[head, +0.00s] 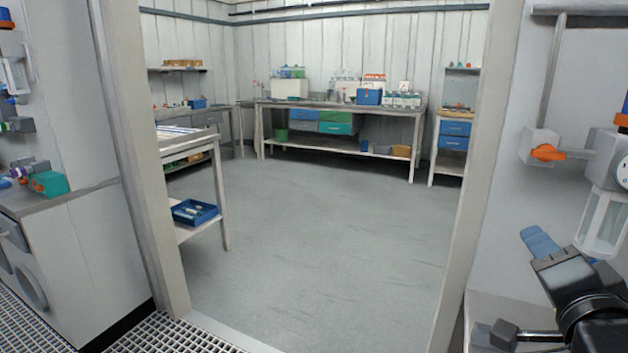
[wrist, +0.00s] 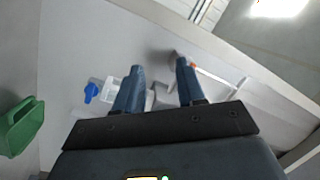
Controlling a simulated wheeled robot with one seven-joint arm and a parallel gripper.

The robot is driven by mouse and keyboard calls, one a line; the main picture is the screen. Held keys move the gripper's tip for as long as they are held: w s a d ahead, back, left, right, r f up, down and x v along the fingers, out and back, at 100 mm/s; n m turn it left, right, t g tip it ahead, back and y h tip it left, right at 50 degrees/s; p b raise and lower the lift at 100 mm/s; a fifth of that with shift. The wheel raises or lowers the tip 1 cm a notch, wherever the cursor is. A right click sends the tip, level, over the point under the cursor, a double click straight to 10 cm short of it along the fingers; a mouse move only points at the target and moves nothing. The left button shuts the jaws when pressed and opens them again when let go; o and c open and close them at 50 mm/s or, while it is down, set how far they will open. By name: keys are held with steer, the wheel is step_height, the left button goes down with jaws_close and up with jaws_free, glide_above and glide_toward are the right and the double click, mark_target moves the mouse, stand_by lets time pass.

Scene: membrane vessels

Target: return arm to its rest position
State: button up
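My gripper (head: 540,242) is at the lower right of the head view, on my dark arm, raised in front of the right-hand wall. Only a blue finger shows clearly there. In the wrist view my gripper (wrist: 160,70) shows two blue fingers standing apart with nothing held between them. The gap looks onto a pale wall with fittings behind it. Most of my arm is outside the head view.
A clear vessel (head: 603,225) and an orange-handled valve (head: 547,153) hang on the wall close to my gripper. A blue-handled fitting (wrist: 91,92) and a green object (wrist: 20,125) show in the wrist view. The doorway floor (head: 310,240) is clear.

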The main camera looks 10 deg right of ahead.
steer(key=s+a+f+n+y+p, duration=0.25)
steer(key=s+a+f+n, duration=0.25)
steer(key=s+f+n, duration=0.25)
steer(key=s+a+f+n+g+y+p, duration=0.1)
steer(key=s+a+n, duration=0.3)
steer(key=s, duration=0.9)
steer(key=s+a+f+n+g+y+p, duration=0.1)
steer(key=s+a, duration=0.4)
steer(key=s, duration=0.9)
steer(key=f+n+y+p, duration=0.1)
steer(key=n+y, duration=0.1)
steer(key=shift+a+n+y, duration=0.35)
steer(key=shift+a, duration=0.05)
